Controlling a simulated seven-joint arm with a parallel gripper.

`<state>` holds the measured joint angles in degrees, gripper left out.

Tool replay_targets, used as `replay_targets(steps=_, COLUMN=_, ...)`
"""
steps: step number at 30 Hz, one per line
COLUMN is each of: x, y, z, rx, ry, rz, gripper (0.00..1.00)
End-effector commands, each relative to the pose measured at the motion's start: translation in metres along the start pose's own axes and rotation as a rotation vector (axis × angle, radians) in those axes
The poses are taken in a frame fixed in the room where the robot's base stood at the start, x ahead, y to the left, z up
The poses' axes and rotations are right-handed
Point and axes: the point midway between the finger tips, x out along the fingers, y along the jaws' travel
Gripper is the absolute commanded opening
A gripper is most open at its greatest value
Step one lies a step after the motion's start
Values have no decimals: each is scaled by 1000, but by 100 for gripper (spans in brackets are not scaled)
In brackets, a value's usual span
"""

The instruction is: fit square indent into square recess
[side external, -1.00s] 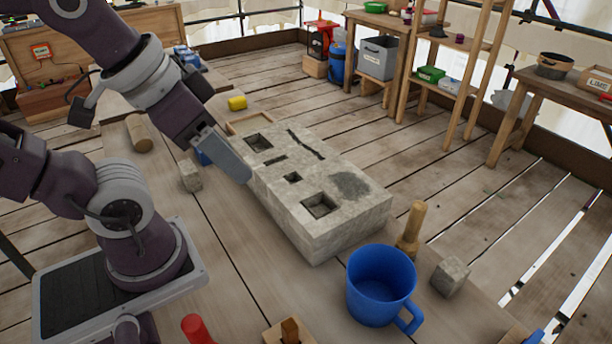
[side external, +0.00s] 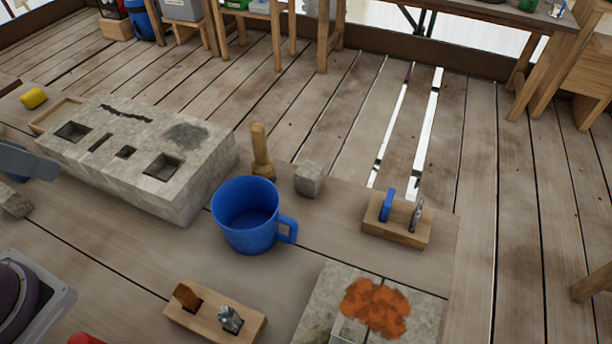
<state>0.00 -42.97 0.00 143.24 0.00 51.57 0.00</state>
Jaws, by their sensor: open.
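A long pale stone block (side external: 203,190) lies on the bench at left. Its top has several openings: a square recess (side external: 163,167) near the right end, a smaller square one (side external: 125,152), a narrow slot (side external: 100,143) and another squarish recess (side external: 73,131) near the left end. I cannot tell which piece bears the square indent. A small stone cube (side external: 309,180) sits right of the block.
A blue mug (side external: 246,216) and wooden mallet (side external: 261,150) stand right of the block. A stone slab (side external: 318,305) with an orange patch lies at the front. A yellow object (side external: 34,98) is far left.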

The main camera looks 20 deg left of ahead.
Motion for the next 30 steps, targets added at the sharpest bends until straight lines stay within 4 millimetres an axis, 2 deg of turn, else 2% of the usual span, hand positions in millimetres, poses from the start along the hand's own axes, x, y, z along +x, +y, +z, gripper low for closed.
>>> replay_targets(steps=14, x=0, y=0, z=0, rx=0, ry=0, rz=0, gripper=49)
replay_targets(steps=17, x=0, y=0, z=0, rx=0, ry=0, rz=0, gripper=68)
replay_targets(steps=18, x=0, y=0, z=0, rx=0, ry=0, rz=0, gripper=71)
replay_targets(steps=26, x=0, y=0, z=-1, rx=2, ry=-1, rz=2, gripper=71)
replay_targets(steps=28, x=-2, y=3, z=-12, rx=27, ry=-17, rz=22, gripper=71)
replay_targets(steps=29, x=-3, y=5, z=-22, rx=48, ry=-31, rz=40, gripper=71)
replay_targets(steps=30, x=-3, y=10, z=-41, rx=90, ry=-56, rz=73, gripper=71)
